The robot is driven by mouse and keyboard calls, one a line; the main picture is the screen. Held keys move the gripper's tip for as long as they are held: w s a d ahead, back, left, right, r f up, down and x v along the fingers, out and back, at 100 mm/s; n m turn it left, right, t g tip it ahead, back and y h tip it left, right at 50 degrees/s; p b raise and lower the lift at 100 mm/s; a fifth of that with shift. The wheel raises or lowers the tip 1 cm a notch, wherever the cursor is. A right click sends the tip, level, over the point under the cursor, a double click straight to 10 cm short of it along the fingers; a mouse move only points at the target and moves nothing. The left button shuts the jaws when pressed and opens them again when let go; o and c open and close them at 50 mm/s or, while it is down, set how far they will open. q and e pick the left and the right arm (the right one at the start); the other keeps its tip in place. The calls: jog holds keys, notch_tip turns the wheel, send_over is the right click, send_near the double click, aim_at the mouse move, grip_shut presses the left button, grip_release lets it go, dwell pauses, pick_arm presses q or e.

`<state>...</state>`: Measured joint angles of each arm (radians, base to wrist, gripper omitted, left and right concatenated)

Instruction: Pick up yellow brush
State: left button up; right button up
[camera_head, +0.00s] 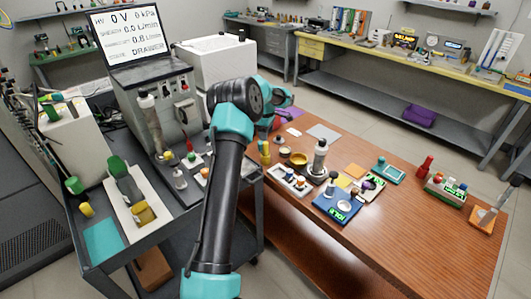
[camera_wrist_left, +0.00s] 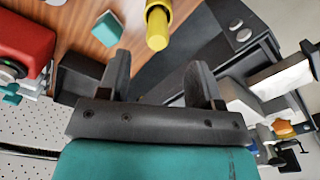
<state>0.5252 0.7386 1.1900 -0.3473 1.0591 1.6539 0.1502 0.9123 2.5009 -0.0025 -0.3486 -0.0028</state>
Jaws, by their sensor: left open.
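A yellow cylindrical thing (camera_wrist_left: 158,28), perhaps the brush handle, shows at the top of the left wrist view. It lies beyond the fingertips of my left gripper (camera_wrist_left: 158,63), apart from them. The gripper is open, with nothing between its fingers. In the head view my left arm reaches up past the table's left end; its fingers are hidden there. A small upright yellow thing (camera_head: 265,150) stands near the table's left edge below the wrist; I cannot tell if it is the same one. My right gripper is not in view.
The brown table (camera_head: 420,225) has a clear front right part. A white tray (camera_head: 290,180), a blue base (camera_head: 338,208) and a green rack (camera_head: 447,190) stand on it. A grey cart (camera_head: 150,240) with instruments stands at left. A red block (camera_wrist_left: 25,50) shows in the wrist view.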

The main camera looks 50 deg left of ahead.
aim_at(266, 147)
pick_arm(q)
jog(key=shift+f, duration=1.8)
jog(key=shift+f, duration=0.1)
jog(key=shift+a+f, duration=0.15)
jog(key=shift+f, duration=2.35)
jog(key=shift+c, duration=0.3)
jog(key=c, duration=0.9)
jog(key=shift+w, duration=0.1)
jog(key=shift+c, duration=0.2)
notch_tip(266, 147, up, 10)
